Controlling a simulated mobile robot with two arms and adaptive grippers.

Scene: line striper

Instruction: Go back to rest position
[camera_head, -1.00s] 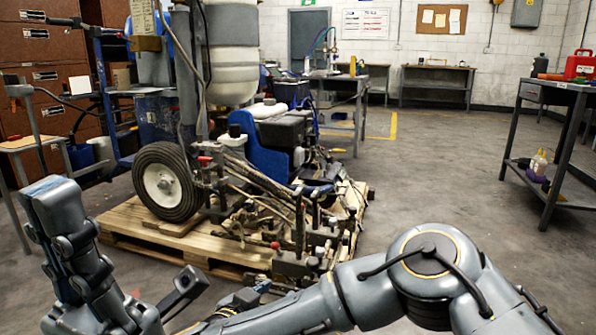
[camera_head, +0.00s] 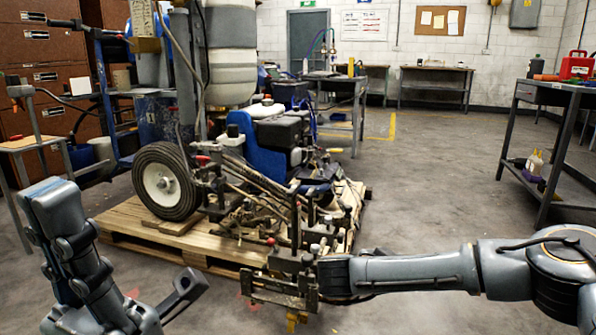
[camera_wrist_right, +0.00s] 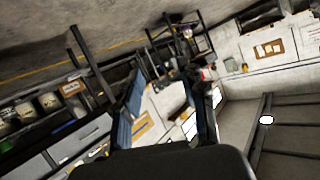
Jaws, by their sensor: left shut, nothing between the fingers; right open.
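My left gripper (camera_head: 48,192) points upward at the lower left of the head view. Its fingers are together with nothing held, over open floor in front of the wheeled line striper (camera_head: 285,135). My right arm (camera_head: 420,271) reaches in from the right edge, almost level across the lower part of the head view. Its far end overlaps the striper's front metal parts in the picture, and I cannot tell whether they touch. In the right wrist view my right gripper (camera_wrist_right: 163,82) is open, its two bluish fingers apart with nothing between them but the distant room, seen steeply tilted.
The striper stands on a wooden pallet (camera_head: 120,240) close ahead. A small table (camera_head: 30,142) and brown cabinets (camera_head: 40,90) stand at the left. A dark metal workbench (camera_head: 570,95) with a red case (camera_head: 577,65) stands at the right. The concrete floor (camera_head: 430,170) between striper and bench is clear.

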